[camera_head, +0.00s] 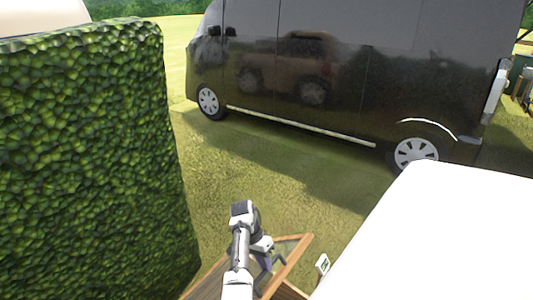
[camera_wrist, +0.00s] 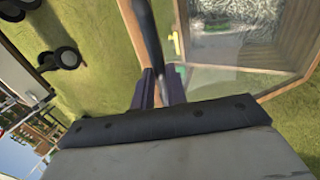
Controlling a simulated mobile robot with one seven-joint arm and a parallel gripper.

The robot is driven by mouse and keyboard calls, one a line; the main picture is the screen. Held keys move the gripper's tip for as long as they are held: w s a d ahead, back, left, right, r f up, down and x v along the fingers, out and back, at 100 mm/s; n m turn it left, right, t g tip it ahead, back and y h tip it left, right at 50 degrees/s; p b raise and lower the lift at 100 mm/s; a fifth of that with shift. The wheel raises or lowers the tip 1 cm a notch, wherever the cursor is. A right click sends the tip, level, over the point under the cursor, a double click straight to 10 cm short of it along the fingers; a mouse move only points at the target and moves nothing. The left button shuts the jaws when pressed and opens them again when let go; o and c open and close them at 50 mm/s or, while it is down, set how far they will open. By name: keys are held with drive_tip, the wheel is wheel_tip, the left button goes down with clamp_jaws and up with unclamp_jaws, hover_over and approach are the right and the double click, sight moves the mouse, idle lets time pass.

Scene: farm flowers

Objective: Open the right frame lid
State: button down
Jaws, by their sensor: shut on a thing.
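A wooden cold frame with a glazed lid (camera_head: 298,247) stands low at the bottom middle of the head view, partly behind my arm. The lid's wooden rim and clear pane (camera_wrist: 222,82) fill the right of the wrist view. The lid looks tilted, but I cannot tell how far open it is. My gripper (camera_head: 268,263) is at the lid's left part; in the wrist view its two dark fingers (camera_wrist: 159,88) are shut on a dark bar (camera_wrist: 148,35), apparently the lid handle, beside the wooden rim. The contact point is partly hidden.
A tall hedge (camera_head: 90,150) stands close on the left. A white surface (camera_head: 440,235) blocks the lower right, with a small white sign (camera_head: 323,264) beside it. A dark van (camera_head: 330,80) is parked behind. Grass (camera_head: 270,170) between is open.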

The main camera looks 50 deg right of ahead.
drive_tip(key=shift+w+a+f, duration=0.3)
drive_tip(key=shift+w+f, duration=0.15)
drive_tip(key=shift+f, duration=0.1)
drive_tip(key=c, duration=1.7)
unclamp_jaws()
drive_tip(key=shift+c, duration=0.2)
drive_tip(key=o, duration=0.3)
drive_tip(key=shift+w+f, duration=0.2)
drive_tip(key=shift+f, duration=0.05)
drive_tip(key=shift+o, duration=0.2)
drive_tip(key=shift+d+r, duration=0.1)
drive_tip(key=shift+r, duration=0.05)
drive_tip(key=shift+r, duration=0.15)
drive_tip(key=p+v, duration=0.3)
drive_tip(key=v, duration=1)
drive_tip(key=shift+r, duration=0.4)
drive_tip(key=shift+d, duration=0.1)
